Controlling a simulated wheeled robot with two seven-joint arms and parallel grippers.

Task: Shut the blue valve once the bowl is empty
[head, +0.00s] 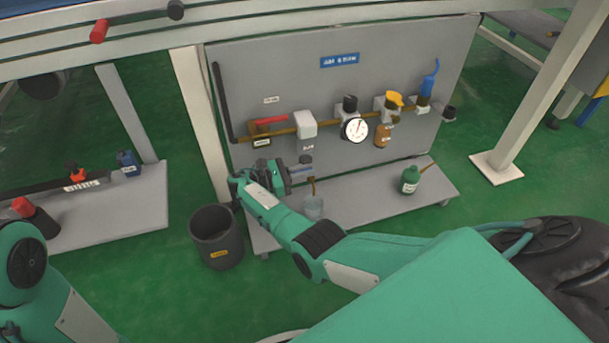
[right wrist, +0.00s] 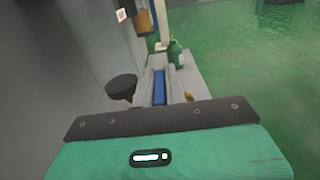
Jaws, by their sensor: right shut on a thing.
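In the head view my right gripper (head: 288,175) is at the lower left of the grey panel, over the low shelf. In the right wrist view a blue part (right wrist: 158,87), apparently a valve handle, lies between its fingers, and the gripper is shut on it. A dark round knob (right wrist: 122,87) is beside it. A clear cup (head: 313,208) stands below on the shelf; its contents cannot be told. An amber bowl (head: 383,135) hangs from the brass pipe, and its level is unclear. Another blue handle (head: 430,83) points up at the pipe's right end. My left gripper is out of view.
The panel (head: 250,80) carries a red-handled valve (head: 271,120), a gauge (head: 354,130) and a yellow handle (head: 395,98). A green bottle (head: 410,181) stands on the shelf (head: 370,193). A dark bucket (head: 216,240) stands on the floor at left.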

